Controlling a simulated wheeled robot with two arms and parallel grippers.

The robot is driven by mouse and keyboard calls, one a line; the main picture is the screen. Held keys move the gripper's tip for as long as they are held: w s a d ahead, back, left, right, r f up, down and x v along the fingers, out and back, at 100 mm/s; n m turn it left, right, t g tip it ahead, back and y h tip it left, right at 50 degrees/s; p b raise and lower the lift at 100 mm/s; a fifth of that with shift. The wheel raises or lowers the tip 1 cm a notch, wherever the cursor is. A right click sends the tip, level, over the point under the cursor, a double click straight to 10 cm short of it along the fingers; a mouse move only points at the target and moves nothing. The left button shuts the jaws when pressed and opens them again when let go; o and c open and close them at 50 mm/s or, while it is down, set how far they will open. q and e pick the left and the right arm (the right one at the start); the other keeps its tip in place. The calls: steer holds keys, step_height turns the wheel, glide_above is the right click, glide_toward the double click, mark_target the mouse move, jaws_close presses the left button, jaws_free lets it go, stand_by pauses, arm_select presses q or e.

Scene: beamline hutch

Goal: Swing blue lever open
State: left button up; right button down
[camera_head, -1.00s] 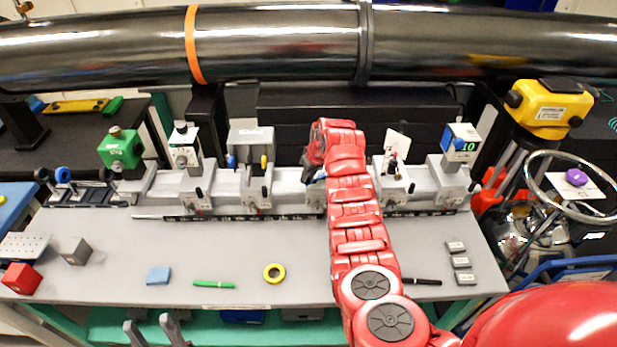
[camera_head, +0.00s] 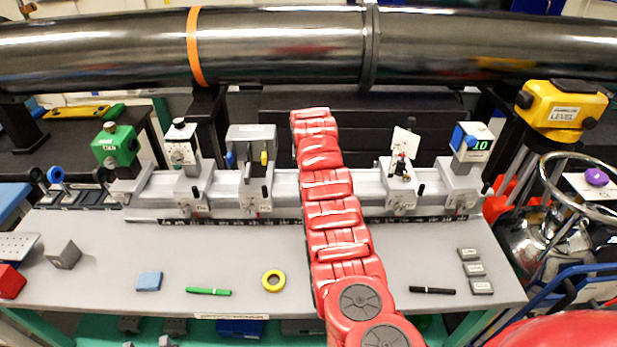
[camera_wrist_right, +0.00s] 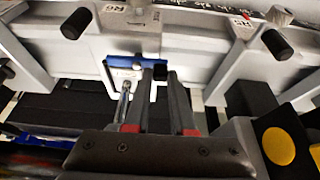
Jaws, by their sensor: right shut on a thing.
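The blue lever (camera_wrist_right: 130,62) shows in the right wrist view as a short blue bar with a metal rod hanging from its left part. My right gripper (camera_wrist_right: 160,76) is around the lever's right end, shut on a dark knob-like piece there. In the head view my red right arm covers both the lever and the right gripper. The grey fingertips of my left gripper (camera_head: 147,344) just show at the bottom edge of the head view, apart and empty, away from the rail.
Several grey carriages with black knobs stand along the rail (camera_head: 285,185) on both sides of my arm. On the bench lie a blue block (camera_head: 149,282), green pen (camera_head: 208,291), yellow ring (camera_head: 273,281) and black pen (camera_head: 432,290). A dark pipe (camera_head: 290,45) crosses behind.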

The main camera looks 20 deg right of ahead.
stand_by(0.4)
steer(key=c, duration=0.8)
jaws_free()
steer(key=shift+o, duration=0.2)
steer(key=shift+r, duration=0.15)
steer(key=shift+r, duration=0.2)
steer(key=b+v, duration=0.4)
steer(key=v, duration=1.2)
steer(key=shift+s+r+b, duration=0.3)
steer(key=shift+b, duration=0.05)
steer(key=shift+a+f, duration=0.1)
steer(key=shift+a, duration=0.05)
